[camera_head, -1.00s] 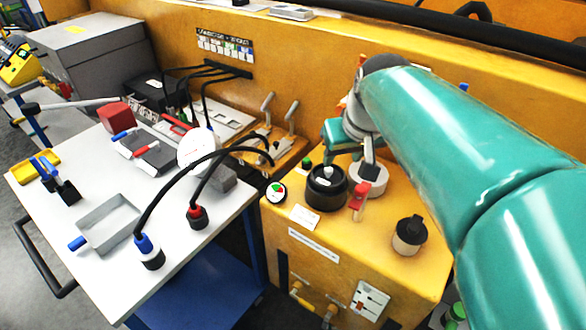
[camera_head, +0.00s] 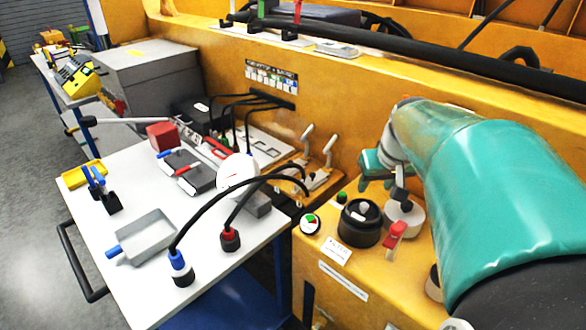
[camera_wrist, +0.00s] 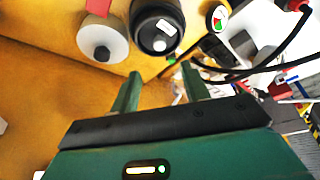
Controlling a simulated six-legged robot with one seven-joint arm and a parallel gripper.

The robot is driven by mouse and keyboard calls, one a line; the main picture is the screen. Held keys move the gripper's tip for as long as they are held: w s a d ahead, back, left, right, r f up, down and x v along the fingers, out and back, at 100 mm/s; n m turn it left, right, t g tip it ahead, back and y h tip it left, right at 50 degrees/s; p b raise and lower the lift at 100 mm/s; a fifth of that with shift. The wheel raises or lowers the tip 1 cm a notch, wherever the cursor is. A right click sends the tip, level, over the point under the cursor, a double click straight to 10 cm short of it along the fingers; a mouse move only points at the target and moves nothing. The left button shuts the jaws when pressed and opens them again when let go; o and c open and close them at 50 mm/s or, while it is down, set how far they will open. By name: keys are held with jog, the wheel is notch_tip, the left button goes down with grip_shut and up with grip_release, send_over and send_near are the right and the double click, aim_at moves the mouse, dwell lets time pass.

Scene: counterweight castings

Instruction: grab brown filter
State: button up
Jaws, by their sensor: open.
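A dark, round, lidded canister (camera_head: 359,225) with a small white tag on top stands on the yellow cabinet, behind a small label. It also shows at the top of the wrist view (camera_wrist: 157,38). A tan cylinder (camera_head: 433,284), mostly hidden by my arm, stands further right. I cannot tell for sure which is the brown filter. My gripper (camera_wrist: 160,80) is open, with nothing between its fingers. In the head view its teal part (camera_head: 374,164) is above the cabinet, behind the canister. In the wrist view the fingers point towards the cabinet wall, below the canister.
A white round cap (camera_head: 404,218) and a red handle (camera_head: 396,236) stand close right of the canister. A gauge (camera_head: 310,224) and levers (camera_head: 318,160) are left. A white cart (camera_head: 215,285) holds a grey tray (camera_head: 145,238) and cabled plugs (camera_head: 181,270).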

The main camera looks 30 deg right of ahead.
aim_at(365, 204)
jog(key=x, duration=0.4)
jog(key=shift+f, duration=0.55)
jog(key=x, duration=0.4)
jog(key=shift+f, duration=0.15)
grip_shut()
